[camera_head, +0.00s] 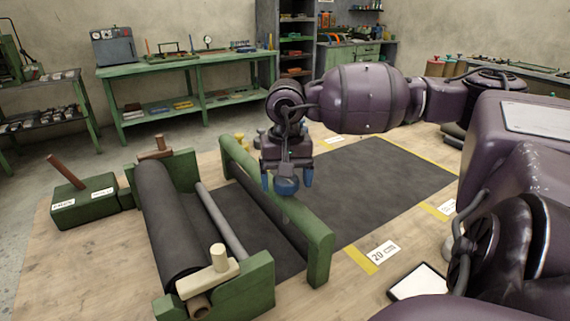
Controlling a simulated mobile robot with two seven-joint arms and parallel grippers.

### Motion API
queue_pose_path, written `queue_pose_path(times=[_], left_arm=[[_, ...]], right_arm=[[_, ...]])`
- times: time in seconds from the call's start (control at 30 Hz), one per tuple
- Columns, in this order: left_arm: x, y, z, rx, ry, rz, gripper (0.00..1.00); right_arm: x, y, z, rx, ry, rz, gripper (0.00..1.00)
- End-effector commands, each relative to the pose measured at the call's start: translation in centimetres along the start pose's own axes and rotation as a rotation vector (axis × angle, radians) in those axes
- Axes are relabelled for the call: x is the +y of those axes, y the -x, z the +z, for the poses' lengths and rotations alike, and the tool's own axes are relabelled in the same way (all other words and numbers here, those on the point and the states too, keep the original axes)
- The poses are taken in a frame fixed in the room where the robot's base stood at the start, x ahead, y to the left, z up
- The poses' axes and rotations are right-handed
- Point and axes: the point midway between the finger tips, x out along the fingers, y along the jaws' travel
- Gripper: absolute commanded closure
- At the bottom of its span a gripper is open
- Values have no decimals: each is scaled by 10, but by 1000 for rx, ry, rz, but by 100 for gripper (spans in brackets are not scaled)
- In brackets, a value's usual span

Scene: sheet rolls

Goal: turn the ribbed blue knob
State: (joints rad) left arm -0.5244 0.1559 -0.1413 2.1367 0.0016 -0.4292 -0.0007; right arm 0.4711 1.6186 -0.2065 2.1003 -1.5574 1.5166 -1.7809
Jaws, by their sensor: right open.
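My right gripper points down, with one blue-tipped finger to the left of the knob and one to the right. It is open, and I cannot tell whether either finger touches the knob. The gripper body hides the knob's top. My left gripper is not in view.
A dark sheet roll (168,225) lies in a green stand at the left, its sheet (375,190) running under the crossbar to the right. A green box (85,208) with a lever sits at the left.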

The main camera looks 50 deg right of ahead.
Motion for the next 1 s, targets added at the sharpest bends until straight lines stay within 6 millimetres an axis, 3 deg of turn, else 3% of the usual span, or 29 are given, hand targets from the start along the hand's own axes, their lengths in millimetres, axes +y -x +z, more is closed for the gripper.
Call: queue_pose_path(times=[0.3,0.6,1.0], left_arm=[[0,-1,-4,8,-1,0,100],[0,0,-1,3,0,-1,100],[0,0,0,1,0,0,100]], right_arm=[[0,-1,0,1,0,-1,20],[0,-1,0,1,0,-1,66],[0,-1,0,2,-78,-1,67]])
